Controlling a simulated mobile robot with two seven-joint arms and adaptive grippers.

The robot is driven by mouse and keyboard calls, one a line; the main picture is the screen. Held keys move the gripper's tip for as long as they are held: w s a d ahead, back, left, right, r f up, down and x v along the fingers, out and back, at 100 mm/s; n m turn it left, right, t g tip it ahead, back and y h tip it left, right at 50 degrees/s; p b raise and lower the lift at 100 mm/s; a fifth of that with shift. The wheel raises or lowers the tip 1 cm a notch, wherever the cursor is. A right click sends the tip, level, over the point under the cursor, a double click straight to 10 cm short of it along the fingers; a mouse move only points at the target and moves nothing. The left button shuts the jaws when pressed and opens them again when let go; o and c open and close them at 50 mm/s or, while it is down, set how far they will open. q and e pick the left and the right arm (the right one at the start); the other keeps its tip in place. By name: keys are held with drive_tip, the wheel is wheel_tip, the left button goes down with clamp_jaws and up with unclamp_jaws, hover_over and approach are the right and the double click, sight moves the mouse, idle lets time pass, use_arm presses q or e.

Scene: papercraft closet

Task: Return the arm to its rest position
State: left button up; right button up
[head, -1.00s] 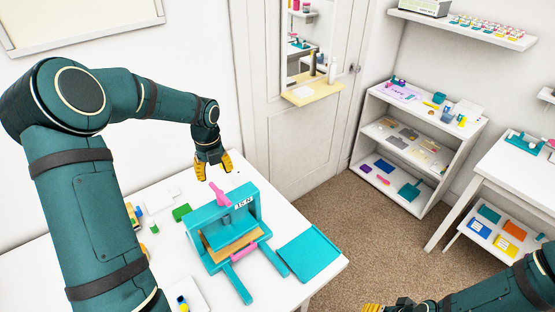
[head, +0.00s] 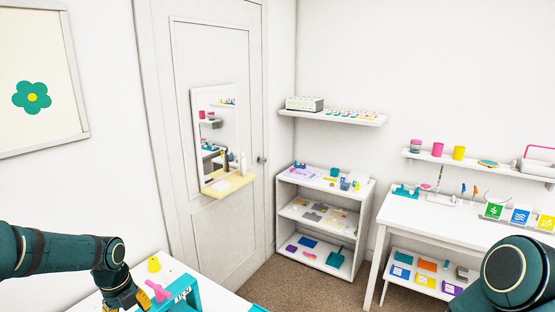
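My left arm (head: 55,252) comes in from the left edge in the head view. Its yellow-fingered gripper (head: 133,299) hangs at the bottom edge, beside the pink lever (head: 158,291) of a teal press (head: 185,295). The gripper looks open and empty, with its lower part cut off by the frame. I cannot tell whether it touches the press. Part of my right arm (head: 517,274) shows at the bottom right corner. My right gripper is outside the frame.
A white table (head: 222,296) carries the press and a small yellow object (head: 154,264). A door with a mirror (head: 214,132) stands behind it. A white shelf unit (head: 366,205) and a white desk (head: 384,214) stand to the right. Brown floor (head: 300,284) is clear between.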

use_arm(q)
drive_tip(key=w+d+f+n+h+b, duration=0.25)
drive_tip(key=d+f+n, duration=0.25)
drive_tip(key=d+f, duration=0.6)
drive_tip(key=s+d+f+n+b, duration=0.1)
drive_tip(key=s+d+f+n, duration=0.1)
drive_tip(key=d+f+n, duration=0.2)
drive_tip(key=s+d+f+n+h+b, duration=0.1)
drive_tip(key=s+d+f+n+b, duration=0.1)
drive_tip(key=s+d+f+n, duration=0.1)
drive_tip(key=s+d+f+n+t+b, duration=0.1)
drive_tip(key=s+d+f+n, duration=0.1)
drive_tip(key=d+f+n, duration=0.2)
drive_tip(key=shift+s+d+f+n+h+b, duration=0.1)
drive_tip(key=shift+d+f+n+h+b, duration=0.15)
drive_tip(key=shift+d, duration=0.65)
drive_tip(key=shift+s+d+f+n+b, duration=0.15)
drive_tip(key=shift+d+f, duration=0.15)
drive_tip(key=shift+d, duration=0.6)
drive_tip(key=s+d+f+n+b, duration=0.3)
drive_tip(key=s+f+n, duration=0.3)
drive_tip(key=s+n, duration=0.2)
drive_tip(key=shift+d+f+n+t, duration=0.2)
drive_tip(key=shift+d+n+t, duration=0.1)
drive_tip(key=shift+d+n, duration=0.5)
use_arm(e)
wheel_tip(320, 180, down, 12)
drive_tip(key=shift+w+a, duration=0.2)
drive_tip(key=shift+w, duration=0.1)
